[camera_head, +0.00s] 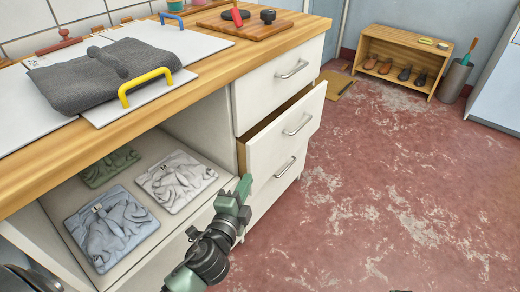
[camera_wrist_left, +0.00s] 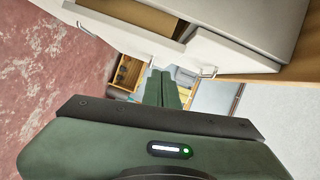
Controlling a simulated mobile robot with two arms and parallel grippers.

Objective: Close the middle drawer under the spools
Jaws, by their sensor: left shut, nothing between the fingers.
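The middle drawer (camera_head: 285,136) of the white cabinet stands partly pulled out, in the head view. Its wooden side shows at the left, and a metal bar handle is on its front. The drawers above (camera_head: 278,85) and below look closed. In the left wrist view the open drawer's wooden inside (camera_wrist_left: 148,14) shows at the top. My left gripper (camera_head: 246,180) is shut and empty, just in front of the cabinet, below and left of the open drawer in the picture. Its green fingers (camera_wrist_left: 162,88) are together in the wrist view.
The wooden worktop (camera_head: 165,96) overhangs an open shelf with folded cloths. On top lie a grey cloth (camera_head: 85,78), a yellow handle (camera_head: 145,86) and a wooden board (camera_head: 258,26). A shoe rack (camera_head: 405,50) stands at the back. Red floor at the right is clear.

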